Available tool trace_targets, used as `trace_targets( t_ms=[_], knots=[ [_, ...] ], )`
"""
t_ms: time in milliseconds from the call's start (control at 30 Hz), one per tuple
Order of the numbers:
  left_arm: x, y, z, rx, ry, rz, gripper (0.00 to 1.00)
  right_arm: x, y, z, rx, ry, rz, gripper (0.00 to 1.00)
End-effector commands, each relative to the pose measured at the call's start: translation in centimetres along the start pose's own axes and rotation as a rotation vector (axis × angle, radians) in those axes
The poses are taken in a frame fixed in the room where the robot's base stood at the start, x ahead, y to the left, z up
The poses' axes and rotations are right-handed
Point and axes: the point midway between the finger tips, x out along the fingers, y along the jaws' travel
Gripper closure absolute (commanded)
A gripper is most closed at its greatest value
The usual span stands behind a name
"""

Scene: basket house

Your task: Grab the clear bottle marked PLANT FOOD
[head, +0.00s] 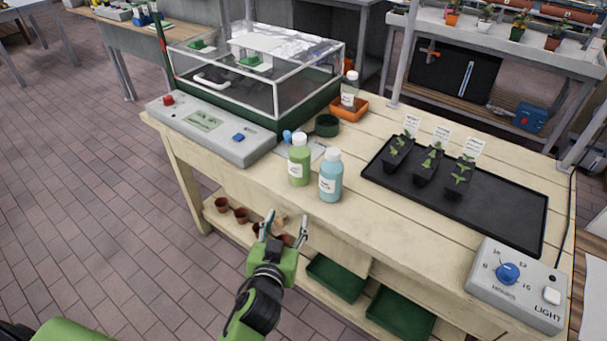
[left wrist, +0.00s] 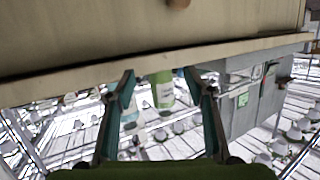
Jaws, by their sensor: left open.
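A clear bottle (head: 349,92) with a white cap and white label stands in or just behind an orange tray (head: 361,110) at the back of the bench; its label is too small to read. A green bottle (head: 299,167) and a light blue bottle (head: 330,180), both white-capped, stand side by side near the front edge. My left gripper (head: 286,218) is open and empty, in front of the bench edge, short of these two bottles. In the left wrist view, the green bottle (left wrist: 163,92) shows between the open fingers, beyond the bench edge. The right gripper is out of view.
A glass-covered propagator (head: 310,98) and grey control panel (head: 215,130) fill the bench's left. A black seedling tray (head: 510,206) and LIGHT control box (head: 517,285) occupy the right. A dark green round dish (head: 327,125) sits between the bottles and orange tray.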

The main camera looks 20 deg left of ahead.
Motion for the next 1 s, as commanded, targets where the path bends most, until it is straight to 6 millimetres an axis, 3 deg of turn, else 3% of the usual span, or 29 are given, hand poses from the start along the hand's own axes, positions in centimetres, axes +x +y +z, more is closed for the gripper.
trace_targets(
  t_ms=[133,333,467,800,1000],
  knots=[
    [-0.1,0.1,-4.3,-0.024,0.109,-0.001,0.51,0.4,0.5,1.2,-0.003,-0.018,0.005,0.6],
    [-0.8,0.2,-8.9,-0.048,0.225,-0.001,0.51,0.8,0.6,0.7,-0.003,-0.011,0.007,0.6],
    [-0.2,0.3,-10.0,-0.049,0.248,0.004,0.51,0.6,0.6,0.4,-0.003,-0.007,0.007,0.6],
    [5.8,0.3,-11.3,-0.048,0.246,0.005,0.51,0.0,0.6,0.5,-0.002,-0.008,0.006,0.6],
    [7.4,0.2,-11.6,-0.05,0.244,0.004,0.51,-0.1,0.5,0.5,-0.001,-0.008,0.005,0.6]
  ],
)
